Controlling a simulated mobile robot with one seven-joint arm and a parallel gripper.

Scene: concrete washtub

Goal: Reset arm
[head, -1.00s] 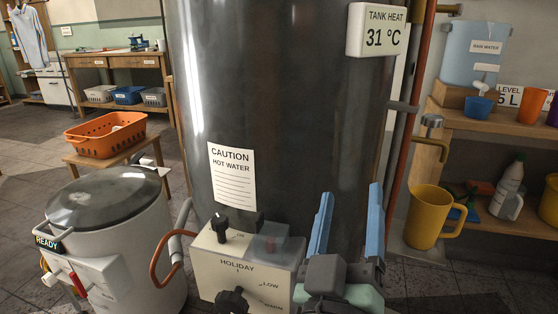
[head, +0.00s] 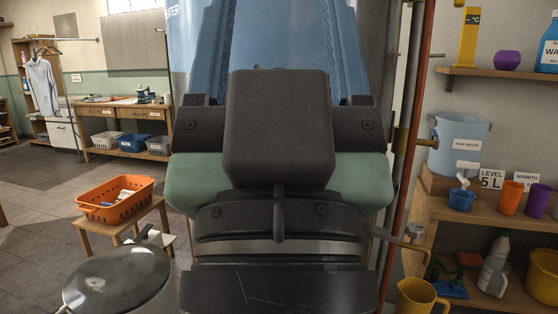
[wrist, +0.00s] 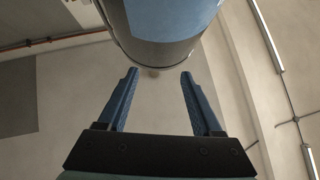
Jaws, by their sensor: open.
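My gripper (wrist: 157,74) is open in the wrist view, its two blue fingers apart with nothing between them. It points up toward the rounded end of the tall tank (wrist: 165,48), which shows beyond the fingertips with a blue band. In the head view my gripper (head: 278,100) is very large and close, with its fingers reaching up toward the top edge. It covers most of the tank (head: 185,45) and whatever stands low in front of it.
At right, shelves hold a blue rain-water container (head: 475,130), cups and a yellow jug (head: 418,297). Open floor lies at left.

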